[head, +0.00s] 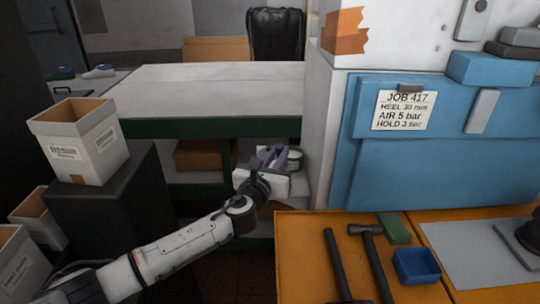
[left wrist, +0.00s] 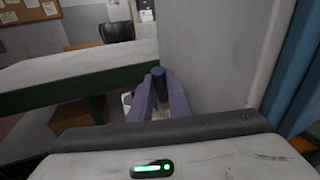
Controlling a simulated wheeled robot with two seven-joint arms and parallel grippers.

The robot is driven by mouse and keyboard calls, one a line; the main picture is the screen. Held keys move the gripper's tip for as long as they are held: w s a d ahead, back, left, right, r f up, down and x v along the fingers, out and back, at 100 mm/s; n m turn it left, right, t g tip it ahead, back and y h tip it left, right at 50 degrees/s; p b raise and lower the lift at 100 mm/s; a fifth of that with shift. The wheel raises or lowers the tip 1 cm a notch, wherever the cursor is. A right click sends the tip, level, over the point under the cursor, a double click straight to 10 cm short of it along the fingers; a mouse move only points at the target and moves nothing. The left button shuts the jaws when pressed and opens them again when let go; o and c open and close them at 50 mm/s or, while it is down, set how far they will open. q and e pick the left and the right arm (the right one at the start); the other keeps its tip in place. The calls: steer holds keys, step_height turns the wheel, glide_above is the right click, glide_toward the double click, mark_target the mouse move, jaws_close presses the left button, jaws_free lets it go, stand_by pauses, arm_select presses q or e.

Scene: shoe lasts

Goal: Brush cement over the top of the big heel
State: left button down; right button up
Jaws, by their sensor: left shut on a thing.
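My left gripper (head: 272,155), with purple fingers, reaches out beyond the orange bench, beside the grey machine housing. In the left wrist view its fingers (left wrist: 160,98) are closed on a dark blue, upright handle (left wrist: 159,84) with a paler part below, which looks like the brush. The handle's lower end is hidden behind the gripper body. I cannot make out the big heel in either view. My right gripper is not in view.
The orange bench (head: 300,255) holds hammers (head: 376,262), a green block (head: 395,228), a blue tray (head: 416,266) and a grey plate (head: 470,255). The blue press (head: 400,165) stands behind it. A white-topped table (head: 210,90) is clear. Open cartons (head: 80,140) stand left.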

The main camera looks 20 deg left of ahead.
arm_select(q)
steer(key=shift+s+a+f, duration=0.1)
steer(key=shift+s+a, duration=0.1)
steer(key=shift+a, duration=0.45)
steer(key=shift+s+a, duration=0.2)
steer(key=shift+a, duration=0.45)
steer(key=shift+s+a+f, duration=0.1)
steer(key=shift+s+a, duration=0.1)
steer(key=shift+a, duration=0.45)
steer(key=a, duration=0.2)
steer(key=s+a, duration=0.1)
steer(key=shift+a+r, duration=0.1)
steer(key=shift+a, duration=0.3)
step_height(320, 180, up, 6)
steer(key=shift+r, duration=0.15)
steer(key=shift+d, duration=0.1)
step_height(320, 180, up, 3)
stand_by(0.5)
